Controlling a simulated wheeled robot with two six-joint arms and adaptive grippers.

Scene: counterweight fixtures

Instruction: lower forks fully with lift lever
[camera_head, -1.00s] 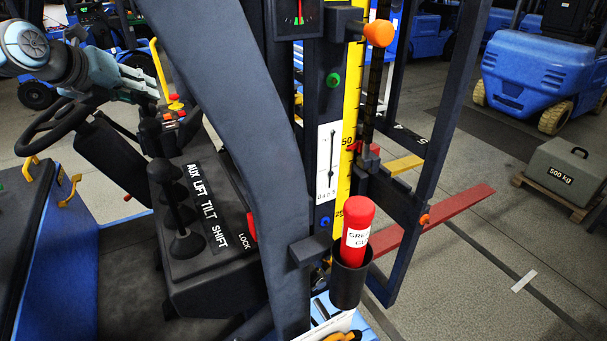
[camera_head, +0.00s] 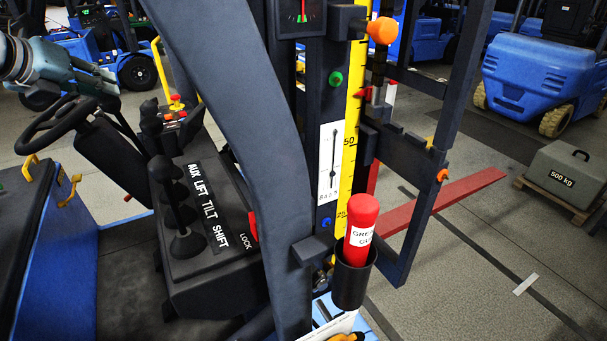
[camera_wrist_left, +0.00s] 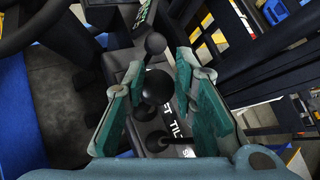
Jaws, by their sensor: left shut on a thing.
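My left gripper (camera_head: 108,77) is at the upper left, beside the steering wheel. In the left wrist view its two green-padded fingers (camera_wrist_left: 160,78) stand on either side of a round black knob, the lift lever's (camera_wrist_left: 157,88); exact contact is hard to see. The lever console (camera_head: 208,205) carries the labels AUX, LIFT, TILT and SHIFT. The shift lever (camera_head: 160,168) stands nearest. The red forks (camera_head: 445,203) are off the floor, right of the mast. The red pointer (camera_head: 363,92) is above the 50 mark on the yellow scale (camera_head: 347,165). My right gripper is out of view.
The steering wheel (camera_head: 60,125) is close to my left gripper. A red grease tube (camera_head: 362,213) sits in a black holder on the mast. A grey 500 kg weight (camera_head: 566,175) stands on a pallet at the right. Floor around the forks is clear.

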